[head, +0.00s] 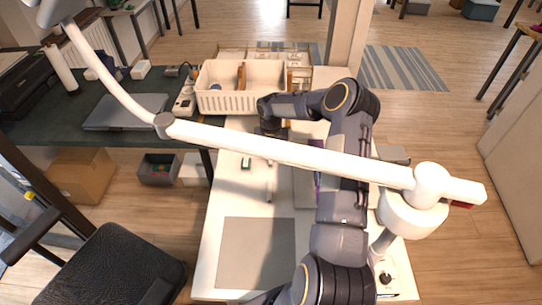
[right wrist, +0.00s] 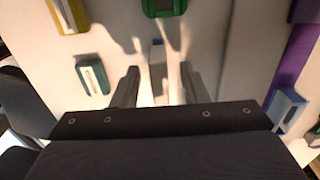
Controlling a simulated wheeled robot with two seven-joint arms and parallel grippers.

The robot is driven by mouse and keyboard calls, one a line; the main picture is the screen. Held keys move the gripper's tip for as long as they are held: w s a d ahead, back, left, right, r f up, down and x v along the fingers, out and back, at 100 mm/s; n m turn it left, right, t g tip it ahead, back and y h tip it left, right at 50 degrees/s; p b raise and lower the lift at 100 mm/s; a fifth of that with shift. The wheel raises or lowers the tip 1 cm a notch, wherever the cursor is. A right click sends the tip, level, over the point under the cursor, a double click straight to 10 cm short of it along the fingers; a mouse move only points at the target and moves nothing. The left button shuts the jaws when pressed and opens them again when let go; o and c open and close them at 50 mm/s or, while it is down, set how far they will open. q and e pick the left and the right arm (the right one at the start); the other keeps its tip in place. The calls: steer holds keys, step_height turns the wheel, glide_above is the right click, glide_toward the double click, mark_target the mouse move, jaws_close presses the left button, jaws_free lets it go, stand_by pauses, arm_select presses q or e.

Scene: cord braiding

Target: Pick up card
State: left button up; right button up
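I cannot make out which thing is the card. My right gripper (right wrist: 158,76) is open, its two fingers apart over the white table (head: 222,204). In the right wrist view a narrow grey piece with a blue tip (right wrist: 157,62) lies between the fingers, with no finger seen touching it. A green clip-like piece (right wrist: 163,7) is above it, a teal one (right wrist: 92,76) at left, a yellow one (right wrist: 69,14) at upper left and a blue one (right wrist: 288,108) at right. In the head view my right arm hides much of the table. My left gripper is not in view.
A white basket (head: 240,97) stands at the table's far end. A grey mat (head: 256,252) lies at the near end. A white jointed arm, lamp-like (head: 290,152), crosses above the table. A dark desk with a closed laptop (head: 126,112) is at left.

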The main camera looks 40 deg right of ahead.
jaws_close()
step_height(320, 180, up, 10)
steer(key=shift+r+b, duration=0.1)
steer(key=shift+b, duration=0.8)
